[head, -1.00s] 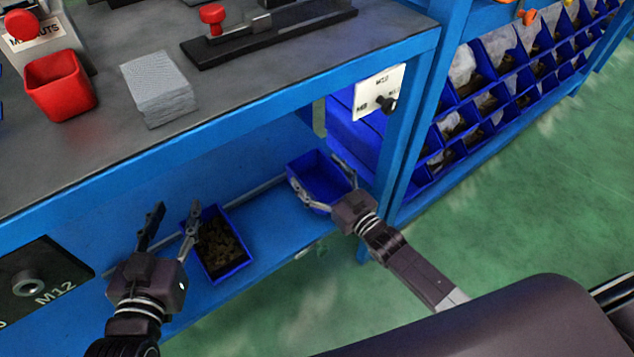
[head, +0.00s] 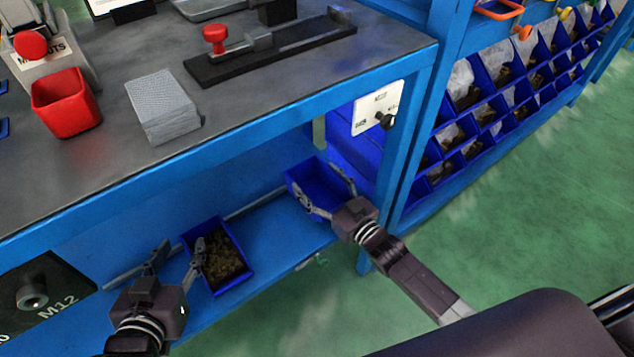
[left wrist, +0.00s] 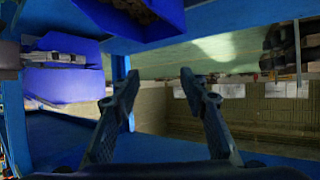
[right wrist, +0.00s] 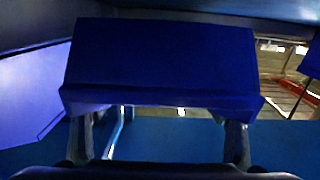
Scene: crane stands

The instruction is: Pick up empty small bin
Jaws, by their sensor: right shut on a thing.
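The empty small bin (head: 307,174) is blue, at the right end of the blue lower shelf (head: 275,235) in the head view. My right gripper (head: 323,186) is shut on this bin, with its fingers at the bin's sides. In the right wrist view the bin (right wrist: 160,65) fills the middle and hides the fingertips. My left gripper (head: 180,246) is open and empty, beside a second blue bin (head: 237,286) that holds small brownish parts. The left wrist view shows its spread fingers (left wrist: 160,76) with nothing between them.
The workbench top (head: 255,105) lies above the shelf, with a red cup (head: 66,103) and a grey stack (head: 162,105). A blue bench leg (head: 408,155) stands right of the empty bin. Racks of filled blue bins (head: 490,115) stand further right. Green floor is open at right.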

